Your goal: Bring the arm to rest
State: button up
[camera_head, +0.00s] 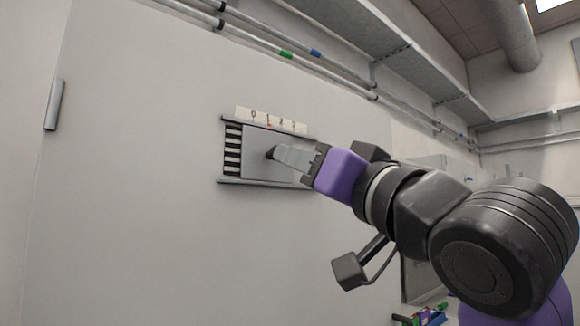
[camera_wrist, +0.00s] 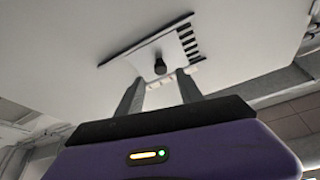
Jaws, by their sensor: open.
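My gripper (camera_head: 276,154) is stretched out toward a flat panel on the white wall in the head view. In the wrist view my gripper (camera_wrist: 158,82) has its two grey fingers apart, with a gap between them. A dark round knob (camera_wrist: 160,67) on the panel shows just beyond the fingertips, between their lines; nothing is clamped. The sliding panel (camera_head: 256,140) sits between two dark rails, with a dark slotted strip (camera_head: 233,148) at its left. A numbered label (camera_head: 270,120) is above it. The knob is partly hidden by the fingertips in the head view.
A white wall (camera_head: 130,180) fills the left and middle, with a grey handle (camera_head: 54,104) at far left. Pipes (camera_head: 270,45) and a grey tray (camera_head: 350,35) run overhead. Small coloured items (camera_head: 428,316) lie low at the right, below my arm.

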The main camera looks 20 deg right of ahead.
jog(key=shift+v, duration=0.85)
